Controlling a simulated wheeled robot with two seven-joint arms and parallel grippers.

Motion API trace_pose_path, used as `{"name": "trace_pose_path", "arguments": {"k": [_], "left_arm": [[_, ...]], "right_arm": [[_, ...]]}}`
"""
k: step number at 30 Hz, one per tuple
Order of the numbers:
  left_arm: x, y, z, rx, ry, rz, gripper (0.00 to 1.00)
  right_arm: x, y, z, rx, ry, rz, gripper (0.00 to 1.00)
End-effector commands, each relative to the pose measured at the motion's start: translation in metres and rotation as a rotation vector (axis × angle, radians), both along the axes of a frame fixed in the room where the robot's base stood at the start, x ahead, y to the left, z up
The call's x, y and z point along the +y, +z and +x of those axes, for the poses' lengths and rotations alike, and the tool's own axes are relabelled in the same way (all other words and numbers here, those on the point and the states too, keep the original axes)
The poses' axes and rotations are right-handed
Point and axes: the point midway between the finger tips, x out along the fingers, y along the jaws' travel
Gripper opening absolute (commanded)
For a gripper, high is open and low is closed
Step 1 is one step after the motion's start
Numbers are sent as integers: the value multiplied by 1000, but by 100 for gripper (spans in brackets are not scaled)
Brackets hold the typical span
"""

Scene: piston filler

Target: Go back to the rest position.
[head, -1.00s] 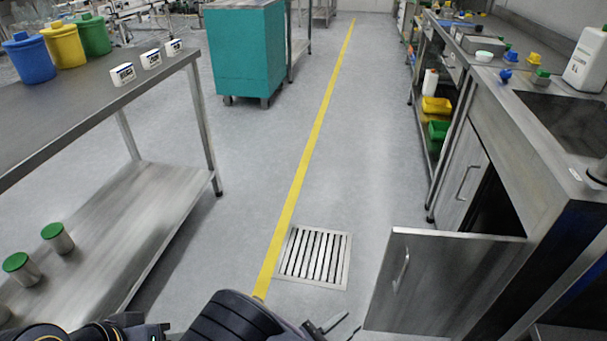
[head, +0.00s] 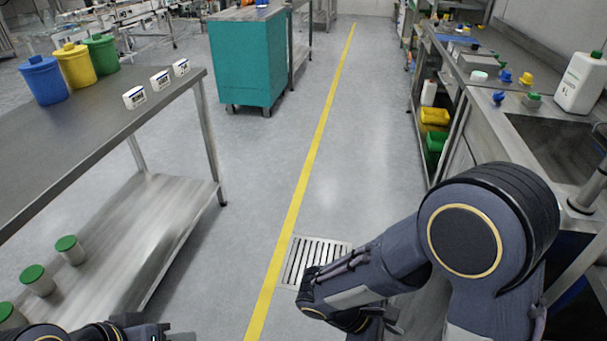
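My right arm reaches in from the lower right, its elbow bent, with the forearm pointing left over the floor drain. My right gripper (head: 382,324) is at the bottom edge, partly hidden by the wrist and cut off by the frame. I cannot tell whether it is open or shut; no held object shows. Only a small part of my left arm shows at the bottom left. My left gripper (head: 178,337) is barely in view at the bottom edge, and its fingers cannot be made out.
A steel table (head: 60,135) with blue, yellow and green bins stands left, green-lidded jars on its lower shelf. A steel counter (head: 470,105) with a sink runs along the right. A teal cabinet (head: 247,60) stands at the back. The floor along the yellow line (head: 310,160) is clear.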

Motion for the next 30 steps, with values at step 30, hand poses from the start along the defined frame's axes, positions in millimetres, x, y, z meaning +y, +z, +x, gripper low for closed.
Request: {"name": "trace_pose_path", "arguments": {"k": [30], "left_arm": [[0, 161, 0, 0, 0, 0, 36]], "right_arm": [[-35, 290, -62, -817, -1245, 1194, 25]]}}
